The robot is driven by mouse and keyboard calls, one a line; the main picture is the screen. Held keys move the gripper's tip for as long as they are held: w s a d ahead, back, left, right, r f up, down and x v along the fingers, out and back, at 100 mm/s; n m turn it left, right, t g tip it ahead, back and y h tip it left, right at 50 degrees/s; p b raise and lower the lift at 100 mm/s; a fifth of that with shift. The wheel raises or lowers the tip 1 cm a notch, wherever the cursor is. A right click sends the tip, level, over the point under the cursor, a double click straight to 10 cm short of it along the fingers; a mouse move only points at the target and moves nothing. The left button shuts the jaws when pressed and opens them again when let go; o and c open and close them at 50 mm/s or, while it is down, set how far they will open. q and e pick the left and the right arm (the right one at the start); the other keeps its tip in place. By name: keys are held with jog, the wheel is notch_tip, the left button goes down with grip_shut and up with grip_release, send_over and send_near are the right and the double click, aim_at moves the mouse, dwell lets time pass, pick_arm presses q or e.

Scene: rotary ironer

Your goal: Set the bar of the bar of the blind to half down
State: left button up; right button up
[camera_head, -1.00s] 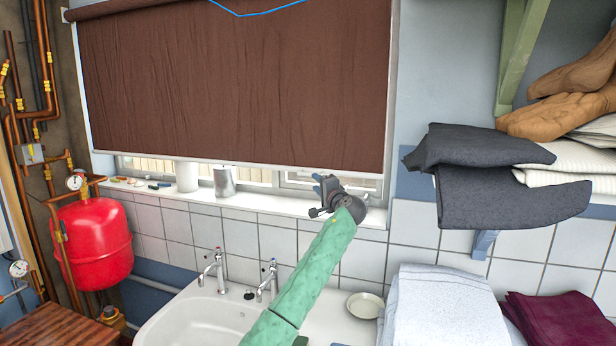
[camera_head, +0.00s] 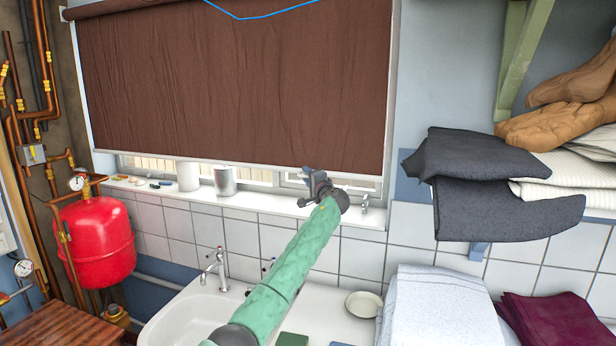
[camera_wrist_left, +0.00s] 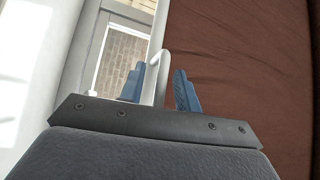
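The brown blind (camera_head: 230,90) hangs over most of the window, and its pale bottom bar (camera_head: 240,165) is a little above the sill. My left gripper (camera_head: 311,176) is at the bar's lower edge, right of the middle. In the left wrist view, the blue fingers of my left gripper (camera_wrist_left: 159,72) stand apart, one on each side of a white loop-like piece (camera_wrist_left: 163,75) at the edge of the brown cloth. A gap shows between this piece and the right finger. Whether the left finger touches it I cannot tell. My right gripper is not in view.
The sill (camera_head: 265,202) holds a metal can (camera_head: 225,181) and a white cylinder (camera_head: 188,176). A sink (camera_head: 185,318) with taps lies below. Folded dark cloth (camera_head: 500,195) sits on a shelf at the right. A red tank (camera_head: 95,240) stands at the left.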

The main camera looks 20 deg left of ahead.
pick_arm(q)
grip_shut()
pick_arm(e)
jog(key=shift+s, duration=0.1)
